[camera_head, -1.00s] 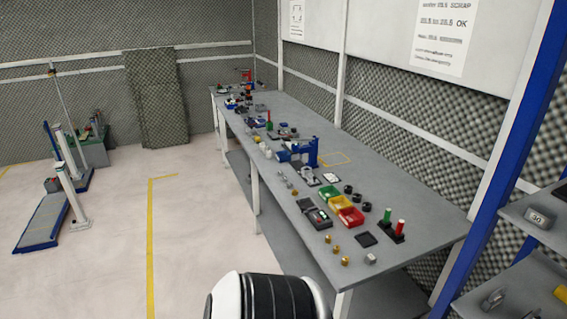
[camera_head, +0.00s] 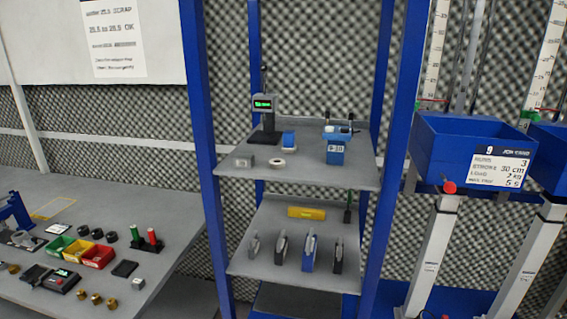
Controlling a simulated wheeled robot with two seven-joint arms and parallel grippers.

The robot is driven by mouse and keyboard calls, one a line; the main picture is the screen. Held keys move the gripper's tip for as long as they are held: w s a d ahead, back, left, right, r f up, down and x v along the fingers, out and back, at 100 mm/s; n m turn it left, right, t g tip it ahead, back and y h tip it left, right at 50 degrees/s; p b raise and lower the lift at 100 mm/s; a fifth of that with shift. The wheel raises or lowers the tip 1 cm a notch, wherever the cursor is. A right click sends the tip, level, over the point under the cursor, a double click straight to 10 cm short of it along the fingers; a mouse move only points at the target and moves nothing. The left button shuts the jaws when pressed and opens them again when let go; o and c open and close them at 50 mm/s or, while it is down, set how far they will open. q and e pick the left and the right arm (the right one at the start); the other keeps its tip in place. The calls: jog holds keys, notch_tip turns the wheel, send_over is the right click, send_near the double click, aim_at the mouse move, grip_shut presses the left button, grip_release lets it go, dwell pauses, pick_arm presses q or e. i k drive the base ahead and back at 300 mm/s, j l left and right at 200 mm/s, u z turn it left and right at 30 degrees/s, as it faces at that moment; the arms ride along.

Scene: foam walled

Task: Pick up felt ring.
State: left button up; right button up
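A small pale ring-like piece (camera_head: 276,162) lies flat near the front of the upper shelf; it may be the felt ring, but it is too small to be sure. A blue block with a pale base (camera_head: 289,141) stands just behind it to the right. A small grey block (camera_head: 246,162) sits to its left. Neither of my grippers is in view.
The upper shelf (camera_head: 350,178) of a blue-framed rack also holds a gauge with a green display (camera_head: 264,115) and a blue bin (camera_head: 336,150). The lower shelf (camera_head: 290,274) carries several upright tools and a yellow level (camera_head: 306,212). A cluttered grey workbench (camera_head: 180,205) stands left; blue bins (camera_head: 470,150) stand right.

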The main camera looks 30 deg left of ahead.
aim_at(275, 164)
jog(key=i+l+u, duration=0.1)
jog(key=l+u, duration=0.2)
jog(key=u, duration=0.15)
jog(key=l+u, duration=0.3)
jog(key=u, duration=0.2)
